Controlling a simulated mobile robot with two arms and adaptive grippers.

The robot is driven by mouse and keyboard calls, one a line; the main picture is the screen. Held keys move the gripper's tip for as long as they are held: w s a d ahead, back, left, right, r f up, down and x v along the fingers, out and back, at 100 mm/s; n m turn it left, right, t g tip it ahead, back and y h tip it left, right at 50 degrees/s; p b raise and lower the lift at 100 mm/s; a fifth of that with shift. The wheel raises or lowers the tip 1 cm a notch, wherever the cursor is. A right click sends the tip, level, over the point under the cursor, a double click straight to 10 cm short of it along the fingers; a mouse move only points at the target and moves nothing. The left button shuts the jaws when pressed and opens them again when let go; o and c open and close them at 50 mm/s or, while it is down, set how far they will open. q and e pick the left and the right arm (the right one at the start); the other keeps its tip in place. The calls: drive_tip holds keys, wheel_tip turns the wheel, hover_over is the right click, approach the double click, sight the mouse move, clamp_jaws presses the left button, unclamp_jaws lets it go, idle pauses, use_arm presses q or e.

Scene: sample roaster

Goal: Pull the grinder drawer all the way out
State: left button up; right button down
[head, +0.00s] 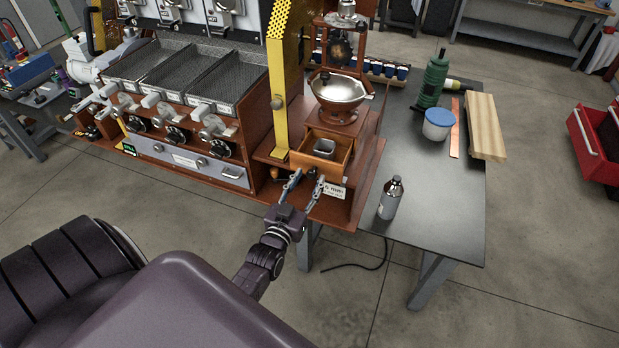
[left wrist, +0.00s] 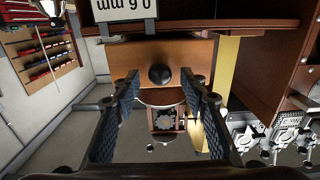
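The grinder drawer (head: 341,157) is a light wooden box under the grinder (head: 338,92). It stands partly out, with its top open and a small metal cup (head: 324,147) inside. My left gripper (head: 306,184) is in front of the drawer, with its fingers open and apart. In the left wrist view, the drawer front (left wrist: 195,50) faces the gripper, and its dark round knob (left wrist: 160,74) shows between the two open fingers (left wrist: 160,92). I cannot tell whether the fingertips reach past the knob; neither seems to touch it. My right gripper is not in view.
A sign card (head: 332,190) is right of the gripper, beneath the drawer. A yellow post (head: 280,100) rises left of the drawer. A brown bottle (head: 390,198) stands on the dark table (head: 440,205) to the right. Floor in front of the bench is clear.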

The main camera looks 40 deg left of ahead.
use_arm(q)
drive_tip(key=v, duration=1)
drive_tip(key=shift+s, duration=0.2)
drive_tip(key=shift+d, duration=0.1)
drive_tip(key=s+d+f+m+g+h+b, duration=0.1)
drive_tip(key=s+d+f+g, duration=0.25)
drive_tip(key=f, duration=0.75)
drive_tip(key=s+d+f+m+g+h+b, duration=0.1)
drive_tip(key=s+d+f+g+h, duration=0.2)
drive_tip(key=f, duration=0.8)
drive_tip(key=s+d+f+g, duration=0.2)
drive_tip(key=s+d+f, duration=0.25)
drive_tip(key=f, duration=0.65)
drive_tip(key=s+f+m+g, duration=0.1)
drive_tip(key=s+f+g, duration=0.1)
drive_tip(key=s+f, duration=0.3)
drive_tip(key=s+f+m+g+b, duration=0.1)
drive_tip(key=s+f+g, duration=0.2)
drive_tip(key=s, duration=0.9)
drive_tip(key=s+f+m+g+b, duration=0.1)
drive_tip(key=s+f+g, duration=0.2)
drive_tip(key=s+f, duration=0.5)
drive_tip(key=shift+s+a+f, duration=0.15)
drive_tip(key=shift+s+f, duration=0.05)
drive_tip(key=shift+s, duration=0.25)
